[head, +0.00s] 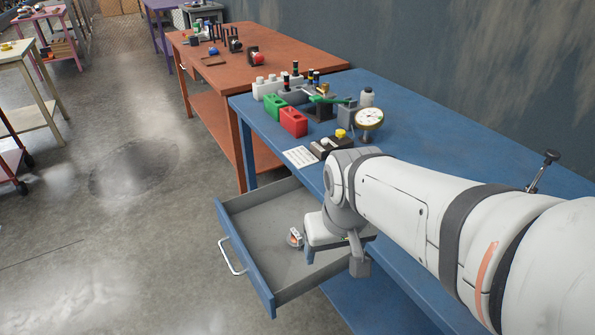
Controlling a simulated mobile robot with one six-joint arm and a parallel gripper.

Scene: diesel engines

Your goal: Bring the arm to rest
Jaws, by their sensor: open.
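My white arm reaches in from the right, over the blue workbench (420,115), and bends down at the wrist. My gripper (335,262) hangs over the right part of the pulled-out drawer (232,239). Its jaws are apart, with nothing seen between them. A small white and orange item (295,237) lies in the drawer just left of my gripper. My wrist and gripper hide the drawer's right part.
On the blue bench stand a dial gauge (369,120), a red box (293,122), a green box (275,106) and a white card (300,157). An orange-brown table (300,52) adjoins it behind.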

